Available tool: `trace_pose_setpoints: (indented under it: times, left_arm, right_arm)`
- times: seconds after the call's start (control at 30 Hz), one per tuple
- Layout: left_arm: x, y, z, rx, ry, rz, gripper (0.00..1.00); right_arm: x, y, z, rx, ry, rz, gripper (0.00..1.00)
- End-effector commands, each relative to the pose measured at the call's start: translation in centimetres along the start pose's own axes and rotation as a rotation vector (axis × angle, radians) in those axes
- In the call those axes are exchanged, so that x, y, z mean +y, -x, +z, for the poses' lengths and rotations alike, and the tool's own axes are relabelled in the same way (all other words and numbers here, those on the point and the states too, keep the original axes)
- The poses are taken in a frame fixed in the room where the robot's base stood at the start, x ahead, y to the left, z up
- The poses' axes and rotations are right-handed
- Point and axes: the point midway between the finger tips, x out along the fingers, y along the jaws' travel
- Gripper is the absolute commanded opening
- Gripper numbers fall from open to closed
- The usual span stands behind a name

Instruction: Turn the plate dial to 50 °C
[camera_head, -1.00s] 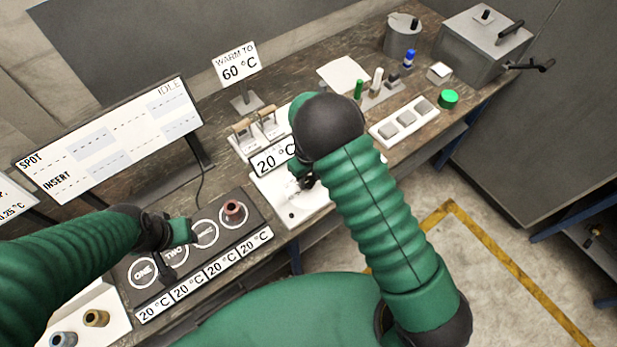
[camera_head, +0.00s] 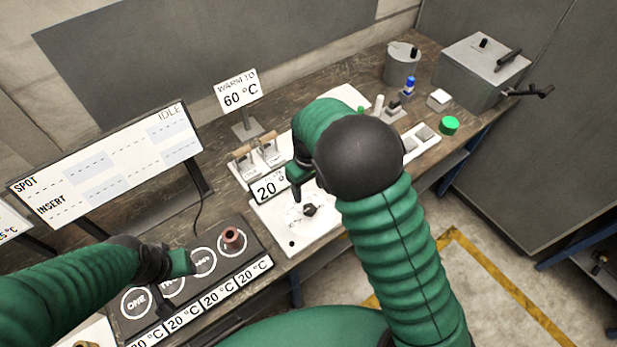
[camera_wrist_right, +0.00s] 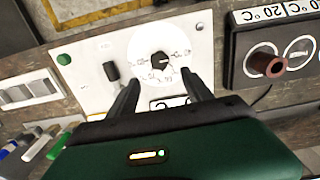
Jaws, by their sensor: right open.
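The plate dial is a black knob (camera_head: 309,210) on a white panel (camera_head: 292,243), with a round printed scale around it. In the right wrist view the knob (camera_wrist_right: 160,60) sits on its white scale disc, whose numbers are too small to read surely. The panel's display (camera_head: 270,187) reads 20 °C, partly hidden by my right gripper. My right gripper (camera_head: 297,188) is open and empty, just behind the knob in the head view. In the right wrist view its fingertips (camera_wrist_right: 163,86) are apart, short of the knob. My left gripper (camera_head: 165,275) is over the numbered block; its jaws are unclear.
The block (camera_head: 232,262) has several numbered circles, 20 °C labels and a reddish-brown peg (camera_head: 232,240). A "WARM TO 60 °C" sign (camera_head: 237,90) stands behind. Two wooden-handled levers (camera_head: 256,158) are behind the dial panel. A black switch (camera_wrist_right: 111,71) is beside the knob.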

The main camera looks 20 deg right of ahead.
Motion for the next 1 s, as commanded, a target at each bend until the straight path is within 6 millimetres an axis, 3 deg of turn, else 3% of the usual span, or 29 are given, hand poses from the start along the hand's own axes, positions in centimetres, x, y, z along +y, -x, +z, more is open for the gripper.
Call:
trace_pose_setpoints:
  times: [0.1, 0.3, 0.67, 0.83, 1.0]
  left_arm:
    - [0.0, -0.8, 0.2, 0.000, 0.000, 0.000, 0.36]
    - [0.0, -1.2, 0.3, 0.000, 0.000, 0.000, 0.36]
    - [0.0, -1.3, 0.3, 0.000, 0.000, 0.000, 0.36]
    - [0.0, -5.6, 1.3, 0.000, 0.000, 0.000, 0.36]
    - [0.0, -7.9, 1.9, -0.001, 0.000, 0.000, 0.36]
  right_arm:
    - [0.0, 3.1, -0.2, 0.007, 0.001, 0.001, 0.59]
    - [0.1, 6.4, -0.2, 0.001, 0.000, 0.001, 0.59]
    - [0.1, 6.9, -0.1, -0.001, 0.001, 0.000, 0.59]
    - [0.0, 5.3, 0.1, -0.004, 0.102, -0.024, 0.59]
    - [0.2, 6.4, 0.5, 0.000, 0.218, -0.004, 0.59]
